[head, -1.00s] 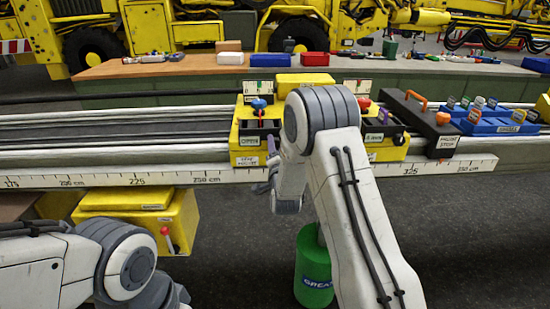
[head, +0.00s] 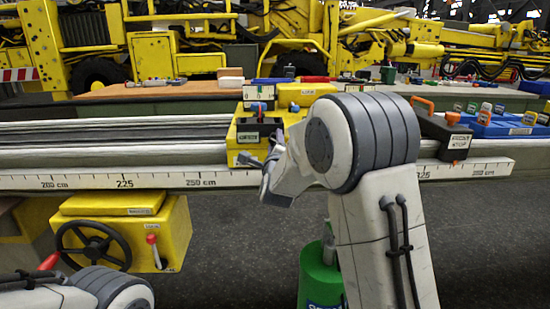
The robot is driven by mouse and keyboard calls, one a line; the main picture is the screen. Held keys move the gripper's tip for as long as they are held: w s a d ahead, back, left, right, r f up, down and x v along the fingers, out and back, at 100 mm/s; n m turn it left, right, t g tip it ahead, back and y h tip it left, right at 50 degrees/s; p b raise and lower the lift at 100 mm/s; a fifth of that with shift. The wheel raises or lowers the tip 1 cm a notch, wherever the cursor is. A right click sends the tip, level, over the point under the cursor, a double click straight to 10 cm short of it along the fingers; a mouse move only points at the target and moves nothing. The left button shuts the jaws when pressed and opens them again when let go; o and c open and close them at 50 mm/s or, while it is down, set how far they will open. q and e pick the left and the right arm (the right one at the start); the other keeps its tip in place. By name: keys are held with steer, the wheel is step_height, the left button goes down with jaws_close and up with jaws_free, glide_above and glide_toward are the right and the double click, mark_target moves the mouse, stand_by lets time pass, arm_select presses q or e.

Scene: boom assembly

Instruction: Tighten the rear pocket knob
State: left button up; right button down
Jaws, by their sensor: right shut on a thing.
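My right gripper (head: 256,162) is at the lower front face of this block, beside a small white label. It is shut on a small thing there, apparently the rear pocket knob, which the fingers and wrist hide. My right arm also covers the block's right part. My left arm shows only at the bottom left; its gripper is out of view.
A white ruler (head: 150,181) runs along the rail's front. Below it hang a yellow box (head: 175,232) with a red lever and a black handwheel (head: 92,245). A green grease can (head: 313,275) stands beneath my right arm. A blue tray (head: 508,127) sits right.

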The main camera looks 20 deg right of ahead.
steer(key=shift+m+g+h+b, duration=0.4)
steer(key=shift+m+g+b, duration=0.1)
steer(key=shift+m+b, duration=6)
steer(key=shift+n+b, duration=0.4)
steer(key=shift+b, duration=0.15)
steer(key=shift+c, duration=1.6)
jaws_free()
